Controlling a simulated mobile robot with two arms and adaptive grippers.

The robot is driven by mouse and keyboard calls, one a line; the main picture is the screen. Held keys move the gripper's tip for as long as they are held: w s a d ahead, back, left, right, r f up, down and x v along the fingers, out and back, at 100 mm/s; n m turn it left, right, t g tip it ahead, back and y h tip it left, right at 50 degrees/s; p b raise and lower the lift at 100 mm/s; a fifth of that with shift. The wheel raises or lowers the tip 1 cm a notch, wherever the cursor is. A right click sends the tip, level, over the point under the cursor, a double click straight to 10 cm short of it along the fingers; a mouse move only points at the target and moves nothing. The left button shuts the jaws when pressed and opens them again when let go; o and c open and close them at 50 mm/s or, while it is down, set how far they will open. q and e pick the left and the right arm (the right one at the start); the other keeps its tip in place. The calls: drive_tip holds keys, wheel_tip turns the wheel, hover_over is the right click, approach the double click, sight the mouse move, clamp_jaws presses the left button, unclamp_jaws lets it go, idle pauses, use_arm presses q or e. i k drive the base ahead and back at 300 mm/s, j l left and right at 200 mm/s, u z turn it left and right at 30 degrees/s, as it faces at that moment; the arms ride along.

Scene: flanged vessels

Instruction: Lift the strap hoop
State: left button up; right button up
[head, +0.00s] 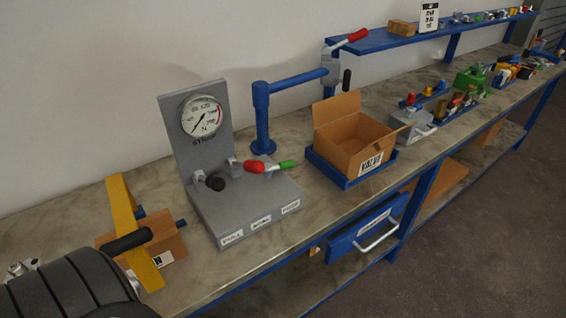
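A yellow flat band (121,203) stands at the left end of the bench, with a black rounded grip (127,242) across its lower part. It may be the strap hoop, but I cannot make out a full loop. It is in front of a brown box (173,243) with a white label, and blue ends show beside it. Neither of my grippers is visible.
A dark ribbed body (65,291) fills the bottom left corner, close to the band. A blue drawer (350,238) hangs below the bench.

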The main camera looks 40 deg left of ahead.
sight(130, 242)
drive_tip(key=u, duration=2.3)
drive_tip(key=k+l, duration=0.1)
drive_tip(key=l, duration=0.2)
drive_tip(key=k+l, duration=0.15)
drive_tip(key=i+j, duration=0.15)
drive_tip(key=j, duration=0.15)
drive_tip(key=j+u, duration=0.05)
